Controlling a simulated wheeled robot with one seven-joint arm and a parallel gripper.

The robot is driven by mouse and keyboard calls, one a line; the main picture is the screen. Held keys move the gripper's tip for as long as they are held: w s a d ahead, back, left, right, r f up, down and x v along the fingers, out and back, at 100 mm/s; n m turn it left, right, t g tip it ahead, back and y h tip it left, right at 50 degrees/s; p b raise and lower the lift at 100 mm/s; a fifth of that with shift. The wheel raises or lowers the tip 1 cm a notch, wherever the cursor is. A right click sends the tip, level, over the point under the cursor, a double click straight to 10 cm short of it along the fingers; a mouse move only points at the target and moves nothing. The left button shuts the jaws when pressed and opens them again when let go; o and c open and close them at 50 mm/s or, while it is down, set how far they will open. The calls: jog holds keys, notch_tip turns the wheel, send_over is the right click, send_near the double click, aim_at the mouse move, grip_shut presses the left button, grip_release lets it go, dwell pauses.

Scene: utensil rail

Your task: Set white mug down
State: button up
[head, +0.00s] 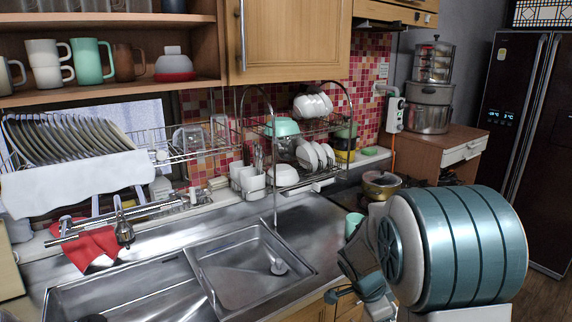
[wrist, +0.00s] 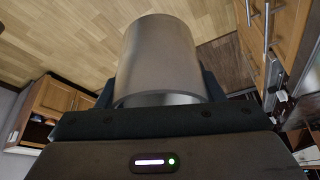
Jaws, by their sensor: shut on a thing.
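My gripper (wrist: 164,86) is in the wrist view, with its dark fingers on either side of a smooth round-walled vessel. I take this vessel to be the white mug (wrist: 158,55), though it looks grey-beige in the shade. Its near rim shows just beyond the gripper body. No handle is visible, and I cannot tell what is inside. Wooden floor shows behind it. In the head view my arm fills the lower right, in front of the counter, and the held mug cannot be made out there.
A steel sink (head: 240,268) lies left of my arm. A dish rack (head: 300,140) with bowls stands behind it. A lidded pot (head: 381,185) sits on the stove behind my arm. Other mugs (head: 92,62) stand on the upper shelf. Bare steel counter (head: 312,220) lies right of the sink.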

jog(key=w+a+f+n+t+y, duration=0.2)
jog(key=a+f+n+t+y, duration=0.2)
jog(key=a+f+n, duration=0.3)
jog(key=shift+f+n+y, duration=0.3)
jog(key=shift+f+n, duration=2.4)
jog(key=shift+n, duration=2.1)
jog(key=shift+s, duration=0.1)
